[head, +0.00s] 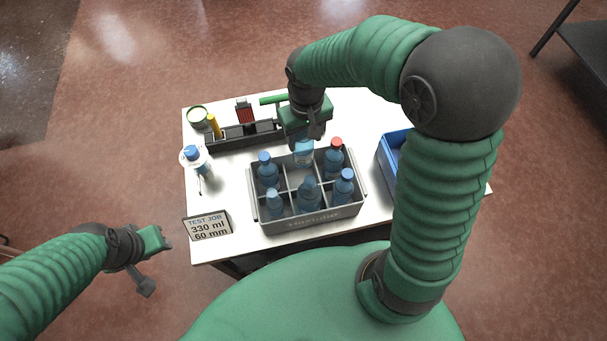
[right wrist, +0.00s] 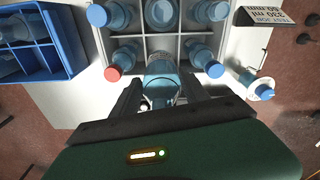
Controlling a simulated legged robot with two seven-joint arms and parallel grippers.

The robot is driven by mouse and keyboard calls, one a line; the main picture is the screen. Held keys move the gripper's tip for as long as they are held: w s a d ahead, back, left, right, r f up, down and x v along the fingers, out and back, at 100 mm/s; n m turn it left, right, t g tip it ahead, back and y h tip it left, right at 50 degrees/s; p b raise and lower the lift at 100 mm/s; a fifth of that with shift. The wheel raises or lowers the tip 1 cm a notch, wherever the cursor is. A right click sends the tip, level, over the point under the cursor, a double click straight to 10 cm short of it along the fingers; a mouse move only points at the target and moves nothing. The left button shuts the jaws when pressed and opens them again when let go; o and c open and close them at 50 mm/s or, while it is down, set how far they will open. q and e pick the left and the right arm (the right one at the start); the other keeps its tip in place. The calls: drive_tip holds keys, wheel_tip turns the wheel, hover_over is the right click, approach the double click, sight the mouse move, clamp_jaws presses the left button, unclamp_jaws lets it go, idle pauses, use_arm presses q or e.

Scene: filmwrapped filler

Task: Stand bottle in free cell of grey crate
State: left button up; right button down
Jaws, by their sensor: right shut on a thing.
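The grey crate (head: 305,222) stands on the white table with a two-by-three grid of cells. Blue bottles fill the front row and both back corners; the back right one has a red cap (head: 336,143). The back middle cell (head: 298,177) looks free, with pale floor showing. My right gripper (head: 306,137) is shut on a translucent blue bottle (head: 303,153), also seen in the right wrist view (right wrist: 160,70). The held bottle is at the back edge of the free cell; its lower end's depth is unclear. My left gripper (head: 157,250) is off the table at left, its jaw opening unclear.
A blue divided crate (head: 389,152) stands to the right. A dark tray (head: 245,142) with small items lies behind the crate.

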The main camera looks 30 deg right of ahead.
sight(303, 165)
drive_tip(key=f, duration=0.3)
drive_tip(key=f+b, duration=0.1)
drive_tip(key=f, duration=0.3)
drive_tip(key=f+b, duration=0.1)
drive_tip(key=f, duration=0.2)
drive_tip(key=shift+w+a+f, duration=0.2)
drive_tip(key=shift+a+f, duration=0.05)
drive_tip(key=shift+a, duration=0.15)
drive_tip(key=f, duration=0.2)
drive_tip(key=shift+s+f+b, duration=0.25)
drive_tip(key=shift+f+b, duration=0.1)
drive_tip(key=shift+d+f, duration=0.15)
drive_tip(key=shift+f, duration=0.15)
drive_tip(key=shift+w, duration=0.15)
drive_tip(key=c, duration=1)
unclamp_jaws()
drive_tip(key=o, duration=0.4)
